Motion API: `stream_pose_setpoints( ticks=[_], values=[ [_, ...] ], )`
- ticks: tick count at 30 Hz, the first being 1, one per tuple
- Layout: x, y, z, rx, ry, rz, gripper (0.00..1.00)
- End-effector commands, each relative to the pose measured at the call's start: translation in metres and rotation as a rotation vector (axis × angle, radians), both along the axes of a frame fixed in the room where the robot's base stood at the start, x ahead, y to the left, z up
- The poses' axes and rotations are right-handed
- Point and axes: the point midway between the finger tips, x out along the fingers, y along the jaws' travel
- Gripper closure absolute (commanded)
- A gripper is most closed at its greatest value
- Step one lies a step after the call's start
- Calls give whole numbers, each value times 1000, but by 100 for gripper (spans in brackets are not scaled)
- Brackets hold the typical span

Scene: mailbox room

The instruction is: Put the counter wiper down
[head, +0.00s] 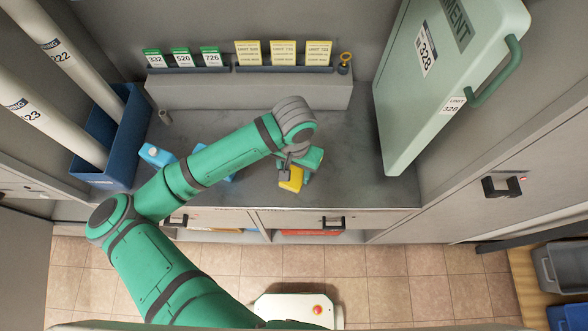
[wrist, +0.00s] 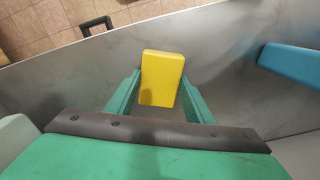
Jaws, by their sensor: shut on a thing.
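The counter wiper (head: 291,180) shows as a yellow block near the counter's front edge. My gripper (head: 301,175) is shut on it, with the wiper between the two green fingers. In the wrist view the yellow wiper (wrist: 162,75) sticks out past the fingertips, with a finger on each side. The grey counter (head: 385,190) lies below it. I cannot tell whether the wiper touches the counter or hangs just above it.
Blue objects (head: 155,154) lie on the counter at left, partly behind my arm. A rack of green and yellow cards (head: 240,92) stands at the back. A pale green cabinet door (head: 430,90) stands at right. Bare counter shows around my gripper.

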Motion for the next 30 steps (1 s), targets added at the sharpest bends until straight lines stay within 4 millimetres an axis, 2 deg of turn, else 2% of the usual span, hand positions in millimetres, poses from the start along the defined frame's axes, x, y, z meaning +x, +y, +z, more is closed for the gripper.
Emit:
stream_pose_setpoints(
  ticks=[4, 5, 7, 16, 20, 23, 30],
  values=[
    [0, -2, -3, -1, 0, -4, 78],
    [0, -2, -4, 0, 0, -4, 50],
    [0, -3, -3, 0, 0, -5, 34],
    [0, -2, -3, 0, 0, -4, 34],
    [0, -2, 5, 0, 0, -4, 34],
    [1, -2, 19, -1, -2, -4, 34],
    [1, -1, 67, 1, -4, -4, 34]
  ],
)
